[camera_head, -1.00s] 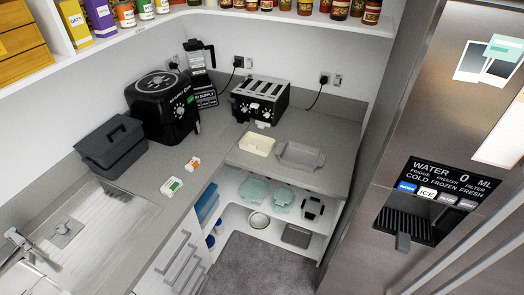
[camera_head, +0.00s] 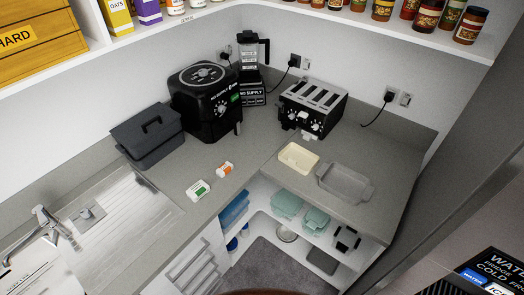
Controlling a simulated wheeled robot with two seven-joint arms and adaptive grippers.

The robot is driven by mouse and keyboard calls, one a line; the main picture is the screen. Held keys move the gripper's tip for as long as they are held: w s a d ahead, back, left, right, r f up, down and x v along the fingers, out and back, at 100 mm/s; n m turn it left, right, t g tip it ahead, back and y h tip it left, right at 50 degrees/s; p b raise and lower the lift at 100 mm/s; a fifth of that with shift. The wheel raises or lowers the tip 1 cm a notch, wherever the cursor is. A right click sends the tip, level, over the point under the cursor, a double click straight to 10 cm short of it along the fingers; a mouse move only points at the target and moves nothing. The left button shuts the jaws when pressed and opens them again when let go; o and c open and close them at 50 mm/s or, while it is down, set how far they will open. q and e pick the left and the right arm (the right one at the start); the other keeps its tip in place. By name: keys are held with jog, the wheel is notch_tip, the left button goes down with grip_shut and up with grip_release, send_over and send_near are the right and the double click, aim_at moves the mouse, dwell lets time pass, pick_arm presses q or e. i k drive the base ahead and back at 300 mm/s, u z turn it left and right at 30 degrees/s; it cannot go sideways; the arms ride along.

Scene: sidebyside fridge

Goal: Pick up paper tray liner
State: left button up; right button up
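A shallow cream, open-topped tray-shaped piece (camera_head: 298,157), which looks like the paper tray liner, lies on the grey counter in front of the toaster. A grey rectangular tray with end handles (camera_head: 345,183) sits just to its right, apart from it. I cannot tell for certain from this distance that the cream piece is paper. Neither of my grippers shows in the head view.
A black four-slot toaster (camera_head: 312,106), blender (camera_head: 249,72), air fryer (camera_head: 206,100) and dark lidded bin (camera_head: 148,135) stand along the back. Two small cartons (camera_head: 199,190) lie on the left counter. Open shelves below hold teal containers (camera_head: 287,204). The fridge front (camera_head: 440,262) is at right.

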aim_at(302, 159)
jog(key=u, duration=0.35)
jog(key=i, duration=1)
jog(key=u, duration=0.05)
